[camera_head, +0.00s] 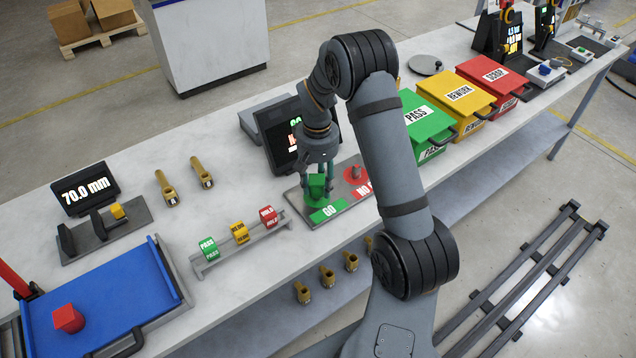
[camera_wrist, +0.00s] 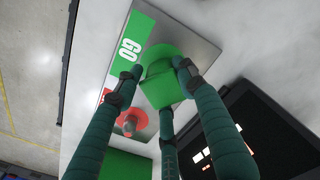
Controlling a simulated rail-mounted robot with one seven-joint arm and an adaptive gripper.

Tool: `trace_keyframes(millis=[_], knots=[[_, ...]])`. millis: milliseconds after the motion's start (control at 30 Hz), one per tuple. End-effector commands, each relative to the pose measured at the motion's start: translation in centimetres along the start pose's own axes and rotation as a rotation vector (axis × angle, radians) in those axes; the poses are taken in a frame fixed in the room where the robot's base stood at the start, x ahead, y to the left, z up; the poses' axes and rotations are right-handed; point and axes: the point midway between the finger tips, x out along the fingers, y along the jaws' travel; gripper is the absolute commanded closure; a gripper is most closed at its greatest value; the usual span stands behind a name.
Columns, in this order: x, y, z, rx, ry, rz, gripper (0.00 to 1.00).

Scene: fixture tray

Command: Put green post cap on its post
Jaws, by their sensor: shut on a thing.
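My gripper (camera_head: 318,180) is shut on the green post cap (camera_head: 316,184) above the GO side of the grey fixture tray (camera_head: 293,193). In the wrist view the fingers close around the block-shaped green cap (camera_wrist: 163,92). A round green base (camera_wrist: 160,58) shows partly behind the cap, next to the green GO label (camera_wrist: 131,45). The green post itself is hidden, and I cannot tell whether the cap touches or sits on it. On the tray's other side is a red round base with a bare post (camera_head: 354,174), also in the wrist view (camera_wrist: 129,123).
A dark display (camera_head: 282,140) stands close behind the tray. A rack with PASS, REWORK and HOLD tags (camera_head: 240,240) stands at front left. Green, yellow and red bins (camera_head: 460,98) stand to the right. Brass parts (camera_head: 168,190) lie on the bench at left.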

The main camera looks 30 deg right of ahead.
Motion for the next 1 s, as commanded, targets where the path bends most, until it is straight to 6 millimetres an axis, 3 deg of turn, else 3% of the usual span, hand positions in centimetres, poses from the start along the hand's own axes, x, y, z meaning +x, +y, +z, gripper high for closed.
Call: trace_keyframes(millis=[1000], knots=[[1.3,0.0,0.0,0.000,0.000,0.000,0.79]])
